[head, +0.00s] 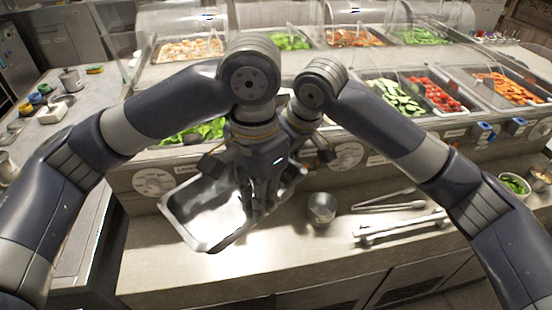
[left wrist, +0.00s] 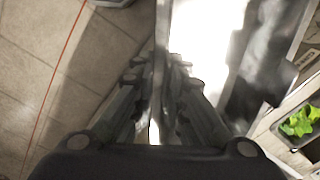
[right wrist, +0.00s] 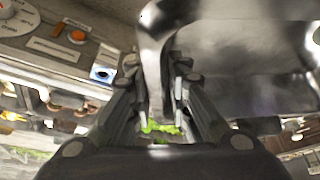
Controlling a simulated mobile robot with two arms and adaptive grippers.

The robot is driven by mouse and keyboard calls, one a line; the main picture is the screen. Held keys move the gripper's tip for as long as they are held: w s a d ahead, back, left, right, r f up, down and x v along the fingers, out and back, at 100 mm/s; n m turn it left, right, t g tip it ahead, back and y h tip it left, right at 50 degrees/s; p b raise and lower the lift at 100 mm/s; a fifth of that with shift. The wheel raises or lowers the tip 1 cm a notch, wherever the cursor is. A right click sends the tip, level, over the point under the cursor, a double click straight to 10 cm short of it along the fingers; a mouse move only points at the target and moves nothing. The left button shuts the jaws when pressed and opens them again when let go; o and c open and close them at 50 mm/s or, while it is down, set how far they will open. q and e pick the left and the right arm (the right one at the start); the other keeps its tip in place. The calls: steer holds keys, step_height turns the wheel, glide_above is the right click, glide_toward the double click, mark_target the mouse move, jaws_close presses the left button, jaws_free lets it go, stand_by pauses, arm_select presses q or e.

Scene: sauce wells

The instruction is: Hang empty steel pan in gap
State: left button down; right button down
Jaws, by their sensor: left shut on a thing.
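The empty steel pan (head: 205,200) hangs tilted above the front counter in the head view. My left gripper (head: 260,200) is shut on its wall, whose thin edge runs between the fingertips (left wrist: 158,68) in the left wrist view. My right gripper (right wrist: 158,72) has its fingers spread on either side of the pan's curved rim (right wrist: 153,45) in the right wrist view. In the head view it is largely hidden behind the left one. The gap in the food wells does not show clearly; my arms cover the middle of the row.
Lettuce (head: 205,132), cucumbers (head: 395,96), tomatoes (head: 435,93) and carrots (head: 510,88) fill wells behind the pan. A small steel cup (head: 321,208) and tongs (head: 400,230) lie on the front counter (head: 290,265). A bowl of greens (head: 514,185) stands at the right.

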arm_select(q)
steer(key=shift+w, duration=0.15)
steer(key=c, duration=1.5)
jaws_free()
steer(key=shift+c, duration=0.2)
steer(key=shift+r, duration=0.1)
